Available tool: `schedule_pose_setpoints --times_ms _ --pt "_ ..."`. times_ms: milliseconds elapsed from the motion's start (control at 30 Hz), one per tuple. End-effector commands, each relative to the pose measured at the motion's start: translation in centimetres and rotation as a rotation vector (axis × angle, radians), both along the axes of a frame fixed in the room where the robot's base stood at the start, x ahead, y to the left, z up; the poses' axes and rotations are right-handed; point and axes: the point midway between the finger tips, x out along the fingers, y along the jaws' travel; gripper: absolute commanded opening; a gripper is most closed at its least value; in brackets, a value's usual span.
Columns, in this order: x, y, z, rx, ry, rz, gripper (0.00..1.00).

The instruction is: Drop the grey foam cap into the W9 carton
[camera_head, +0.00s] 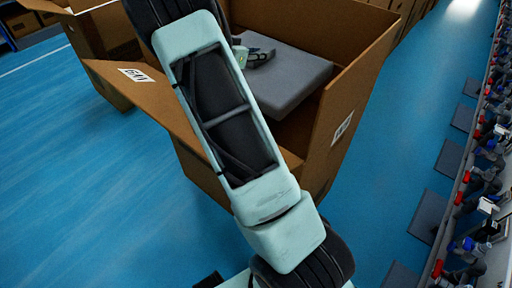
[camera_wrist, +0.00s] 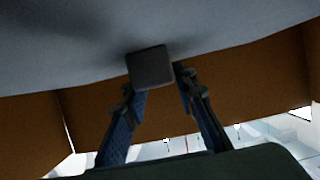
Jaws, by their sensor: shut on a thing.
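The grey foam cap (camera_head: 288,78) is a broad flat slab within the walls of an open brown carton (camera_head: 345,98) in the head view. In the wrist view the cap (camera_wrist: 70,55) fills the upper part, with a small dark square block (camera_wrist: 152,68) standing on its face. My gripper (camera_head: 260,56) is over the cap's left part, partly hidden by my arm. In the wrist view my gripper (camera_wrist: 155,80) has its fingers at the block, shut on the cap there. The carton's printed labels are too small to read surely. Whether the cap rests on anything is hidden.
An open carton flap (camera_head: 140,100) sticks out to the left. Another carton (camera_head: 95,35) stands behind at the left. Blue floor (camera_head: 70,190) is clear at the left. A long row of fittings (camera_head: 475,190) runs along the right, with grey mats (camera_head: 428,215) beside it.

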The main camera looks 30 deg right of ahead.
Motion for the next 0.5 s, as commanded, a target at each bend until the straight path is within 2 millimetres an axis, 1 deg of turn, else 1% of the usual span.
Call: schedule_pose_setpoints --times_ms 67,367,400,500 --pt "0.04 0.00 -0.46 -0.001 -0.002 0.001 0.00" --pt "0.04 0.01 -0.38 -0.001 -0.002 0.001 0.00" --pt "0.03 0.01 -0.38 -0.001 -0.002 0.001 0.30" --pt "0.03 0.00 -0.40 -0.001 -0.001 0.000 0.41"
